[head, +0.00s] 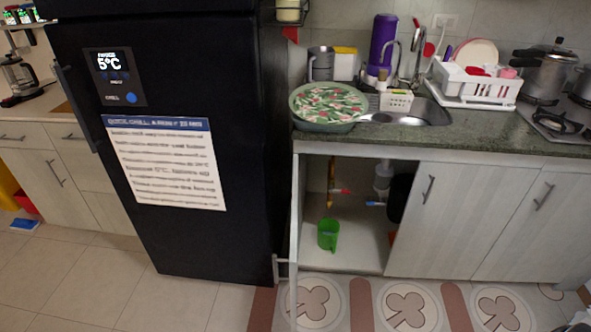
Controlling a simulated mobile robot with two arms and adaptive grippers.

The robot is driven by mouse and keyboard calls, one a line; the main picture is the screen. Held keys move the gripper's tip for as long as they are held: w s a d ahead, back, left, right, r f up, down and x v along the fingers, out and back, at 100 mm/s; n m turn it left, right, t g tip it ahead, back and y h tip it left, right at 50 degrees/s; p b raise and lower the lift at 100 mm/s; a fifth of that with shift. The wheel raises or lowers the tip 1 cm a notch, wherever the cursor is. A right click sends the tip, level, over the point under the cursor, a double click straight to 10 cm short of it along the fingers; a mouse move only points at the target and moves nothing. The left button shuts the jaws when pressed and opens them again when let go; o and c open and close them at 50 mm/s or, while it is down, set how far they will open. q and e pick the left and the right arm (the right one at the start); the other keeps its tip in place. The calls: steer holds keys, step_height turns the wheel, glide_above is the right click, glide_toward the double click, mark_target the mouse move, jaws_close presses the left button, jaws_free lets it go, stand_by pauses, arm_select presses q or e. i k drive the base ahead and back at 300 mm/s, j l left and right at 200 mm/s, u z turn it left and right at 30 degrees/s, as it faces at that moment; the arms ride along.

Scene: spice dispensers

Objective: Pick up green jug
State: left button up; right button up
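The green jug (328,235) stands upright on the floor of the open cabinet (355,258) under the sink, near its left side. Its handle shows on the right side of the jug. Nothing blocks the view of it. Neither of my grippers can be made out in the head view. A small dark shape shows at the bottom right corner, too cut off to identify.
The black fridge (225,240) stands left of the cabinet. An open door (293,290) stands edge-on at the cabinet's left. Pipes (383,178) and a dark container (398,197) are inside. The patterned floor (365,300) in front is clear.

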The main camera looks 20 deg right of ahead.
mark_target(328, 230)
steer(key=i+l+z, duration=0.5)
steer(key=l, duration=0.45)
steer(key=i+l+z, duration=0.45)
steer(key=i+l, duration=0.3)
steer(key=i, duration=0.1)
